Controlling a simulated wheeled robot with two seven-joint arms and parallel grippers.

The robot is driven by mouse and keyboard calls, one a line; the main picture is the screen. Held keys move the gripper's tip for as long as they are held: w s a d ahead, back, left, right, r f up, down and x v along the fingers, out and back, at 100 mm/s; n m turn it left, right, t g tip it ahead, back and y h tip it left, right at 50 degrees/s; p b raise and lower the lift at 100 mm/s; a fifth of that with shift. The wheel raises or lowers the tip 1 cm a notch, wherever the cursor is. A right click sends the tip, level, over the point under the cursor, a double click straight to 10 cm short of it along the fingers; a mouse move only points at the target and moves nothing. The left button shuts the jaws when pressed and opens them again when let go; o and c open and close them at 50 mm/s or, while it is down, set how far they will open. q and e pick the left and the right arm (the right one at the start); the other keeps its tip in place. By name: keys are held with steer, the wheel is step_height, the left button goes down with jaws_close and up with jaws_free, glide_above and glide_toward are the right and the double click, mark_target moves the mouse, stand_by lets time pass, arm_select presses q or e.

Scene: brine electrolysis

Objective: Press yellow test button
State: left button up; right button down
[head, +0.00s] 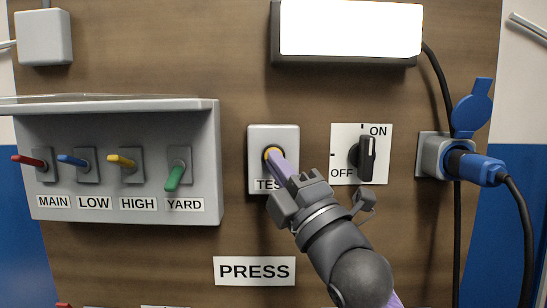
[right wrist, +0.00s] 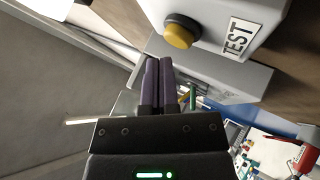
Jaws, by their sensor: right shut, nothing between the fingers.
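The yellow test button (head: 270,153) sits on a pale box (head: 287,134) labelled TEST, fixed to the wooden panel. My right gripper (head: 274,158) is shut and empty, its purple fingers pointing at the button and covering much of it and part of the label in the head view. In the right wrist view the button (right wrist: 179,37) shows whole in its dark collar, and the closed fingertips (right wrist: 160,60) lie just beside it with a small gap in the picture. My left gripper is not in view.
Right of the test box is a black rotary switch (head: 367,158) marked ON and OFF, then a blue plug (head: 478,168) in a socket. A hooded lever box (head: 120,215) stands at left. A bright white panel (head: 350,28) is above, a PRESS sign (head: 254,271) below.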

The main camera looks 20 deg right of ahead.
steer(key=shift+w, duration=0.15)
steer(key=shift+w+d, duration=0.15)
steer(key=shift+w, duration=0.1)
steer(key=shift+w+d, duration=0.15)
steer(key=shift+w, duration=0.35)
stand_by(0.9)
stand_by(0.4)
steer(key=shift+s+a+p, duration=0.25)
steer(key=shift+s+p, duration=0.05)
steer(key=shift+s, duration=0.6)
steer(key=shift+s, duration=0.1)
steer(key=s, duration=0.2)
steer(key=s+a, duration=0.1)
steer(key=s, duration=0.1)
steer(key=shift+s+a+p, duration=0.2)
steer(key=shift+s+p, duration=0.1)
